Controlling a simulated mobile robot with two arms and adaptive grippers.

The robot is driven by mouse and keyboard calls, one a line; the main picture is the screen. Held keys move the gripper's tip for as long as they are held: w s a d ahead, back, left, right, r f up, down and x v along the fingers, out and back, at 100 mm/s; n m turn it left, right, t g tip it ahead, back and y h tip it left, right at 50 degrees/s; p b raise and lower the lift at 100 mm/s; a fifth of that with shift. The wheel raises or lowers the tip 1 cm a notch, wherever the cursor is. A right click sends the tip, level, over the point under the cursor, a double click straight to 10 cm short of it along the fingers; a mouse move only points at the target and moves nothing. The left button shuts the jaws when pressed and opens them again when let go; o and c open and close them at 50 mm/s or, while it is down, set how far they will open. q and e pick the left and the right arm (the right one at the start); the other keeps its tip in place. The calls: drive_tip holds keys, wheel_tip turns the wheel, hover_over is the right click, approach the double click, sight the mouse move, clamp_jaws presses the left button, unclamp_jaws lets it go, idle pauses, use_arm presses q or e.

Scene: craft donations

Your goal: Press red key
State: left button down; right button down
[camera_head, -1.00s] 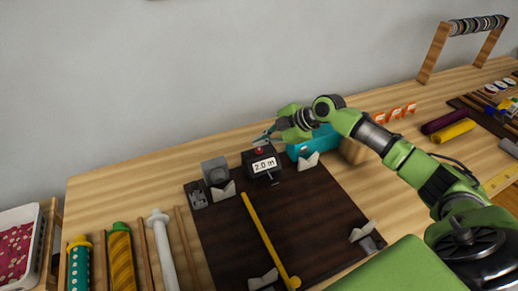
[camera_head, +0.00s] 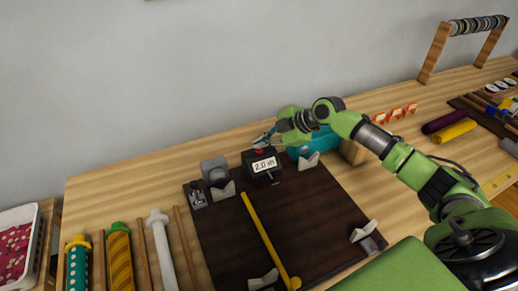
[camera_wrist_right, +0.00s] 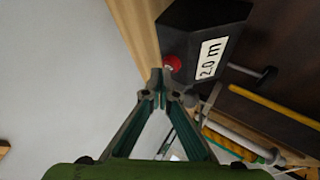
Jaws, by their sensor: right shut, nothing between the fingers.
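The red key (camera_head: 259,151) is a small round button on top of a black box (camera_head: 262,170) whose white display reads "2.0 m". In the right wrist view the red key (camera_wrist_right: 173,62) stands out from the box (camera_wrist_right: 200,35), beside the display. My right gripper (camera_head: 262,142) is shut and empty, with its fingertips right at the key. In the right wrist view the closed fingertips (camera_wrist_right: 160,78) lie close beside the key; I cannot tell whether they touch it. My left gripper is not in view.
The box stands at the back edge of a dark board (camera_head: 310,220) with a yellow rod (camera_head: 262,235) and grey holders. A turquoise object (camera_head: 318,140) is behind my right gripper. Patterned rolls (camera_head: 120,260) lie at the front left. A wall rises behind the table.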

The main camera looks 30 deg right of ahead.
sight(261, 150)
drive_tip(key=shift+f+b, duration=0.3)
drive_tip(key=shift+f, duration=0.15)
idle(0.6)
drive_tip(key=shift+r+p, duration=0.65)
drive_tip(key=shift+r, duration=0.3)
drive_tip(key=shift+r+p, duration=1.8)
drive_tip(key=shift+r, duration=0.7)
